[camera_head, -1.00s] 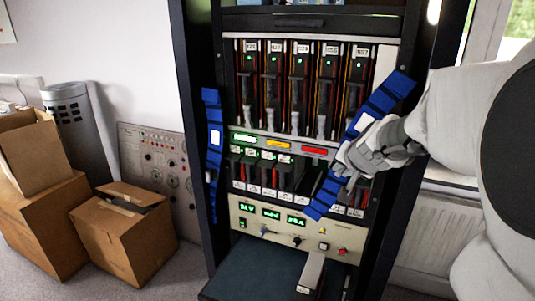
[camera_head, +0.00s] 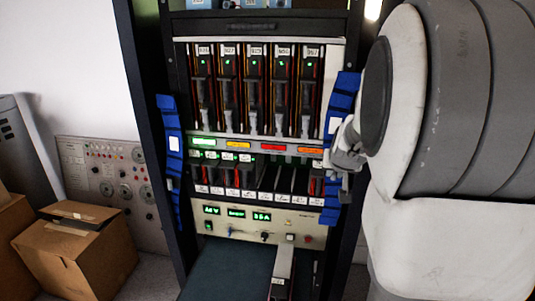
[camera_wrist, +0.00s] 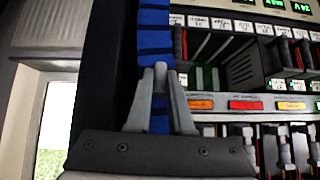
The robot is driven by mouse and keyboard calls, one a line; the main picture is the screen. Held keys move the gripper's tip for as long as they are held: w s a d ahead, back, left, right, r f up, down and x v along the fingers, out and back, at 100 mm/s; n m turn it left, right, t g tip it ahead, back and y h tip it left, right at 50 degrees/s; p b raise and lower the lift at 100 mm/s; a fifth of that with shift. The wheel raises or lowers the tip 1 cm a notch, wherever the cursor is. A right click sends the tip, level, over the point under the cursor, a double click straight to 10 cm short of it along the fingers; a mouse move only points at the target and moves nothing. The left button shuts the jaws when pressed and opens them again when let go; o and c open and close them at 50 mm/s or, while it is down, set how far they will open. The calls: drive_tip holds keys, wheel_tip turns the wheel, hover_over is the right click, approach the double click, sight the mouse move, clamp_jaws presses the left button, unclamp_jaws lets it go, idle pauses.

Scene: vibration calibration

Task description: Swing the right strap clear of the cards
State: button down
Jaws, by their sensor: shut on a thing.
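The right strap (camera_head: 342,95) is blue and segmented. It hangs nearly upright along the right side of the rack, beside the cards. My gripper (camera_head: 345,152) is shut on the right strap near its middle and hides part of it. In the wrist view my gripper's fingers (camera_wrist: 160,78) close over the blue strap (camera_wrist: 154,38), next to the dark rack post. The upper cards (camera_head: 256,95) stand in a row, left of the strap. The lower cards (camera_head: 250,180) sit below the coloured indicators, with small labels along their front.
A left strap (camera_head: 172,140) hangs along the left post. A control panel (camera_head: 265,226) with green displays is below the cards. A dark shelf (camera_head: 225,272) juts out beneath, with a pale module (camera_head: 283,265) on it. Cardboard boxes (camera_head: 75,250) stand at left.

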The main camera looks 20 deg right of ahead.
drive_tip(key=shift+s+d, duration=0.1)
drive_tip(key=shift+d, duration=0.1)
drive_tip(key=c, duration=0.8)
unclamp_jaws()
drive_tip(key=shift+a, duration=0.1)
